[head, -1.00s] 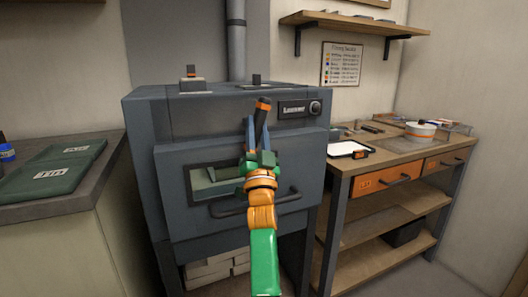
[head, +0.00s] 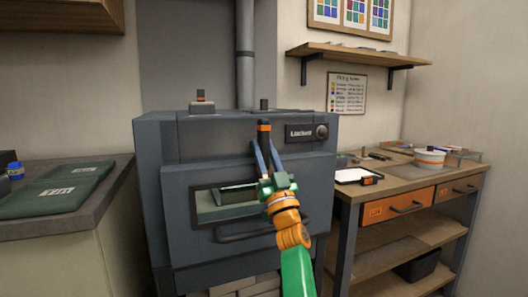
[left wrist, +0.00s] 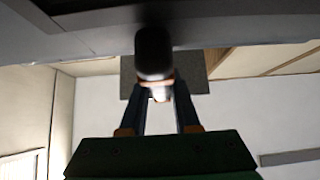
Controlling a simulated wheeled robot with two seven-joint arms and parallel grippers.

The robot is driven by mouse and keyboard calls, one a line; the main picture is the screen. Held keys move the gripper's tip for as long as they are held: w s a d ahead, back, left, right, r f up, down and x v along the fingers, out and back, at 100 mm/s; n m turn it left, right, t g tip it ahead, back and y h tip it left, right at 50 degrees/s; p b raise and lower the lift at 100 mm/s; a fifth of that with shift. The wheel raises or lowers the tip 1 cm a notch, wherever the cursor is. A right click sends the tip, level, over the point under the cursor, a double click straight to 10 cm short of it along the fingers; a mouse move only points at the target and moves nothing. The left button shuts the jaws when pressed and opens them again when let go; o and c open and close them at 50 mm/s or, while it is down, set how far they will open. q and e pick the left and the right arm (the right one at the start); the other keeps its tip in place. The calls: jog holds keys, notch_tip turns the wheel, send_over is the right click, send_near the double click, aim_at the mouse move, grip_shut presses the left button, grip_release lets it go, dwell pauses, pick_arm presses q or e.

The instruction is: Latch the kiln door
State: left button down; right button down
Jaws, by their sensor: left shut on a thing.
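The grey kiln (head: 245,132) stands in the middle of the head view. Its door (head: 180,213) is the thick front slab with a window (head: 215,202) and a bar handle (head: 238,236). The door looks shut or nearly so; I cannot tell if there is a gap. A black latch lever with an orange band (head: 264,127) stands about upright above the door's top edge. My left gripper (head: 265,146) is shut on this lever from the front. In the left wrist view the lever's dark end (left wrist: 153,53) lies between the fingertips (left wrist: 160,86). My right gripper is out of view.
A wooden workbench (head: 410,184) with a tray, a bowl (head: 429,158) and orange drawers stands at the right. A counter with green folded cloths (head: 62,186) is at the left. A shelf (head: 350,54) hangs above the bench.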

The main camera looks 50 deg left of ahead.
aim_at(266, 156)
pick_arm(q)
jog(key=shift+g, duration=0.3)
jog(key=c, duration=0.9)
grip_release()
jog(key=b+v, duration=0.1)
jog(key=v, duration=0.6)
jog(key=shift+f+b, duration=0.1)
jog(key=shift+b, duration=0.25)
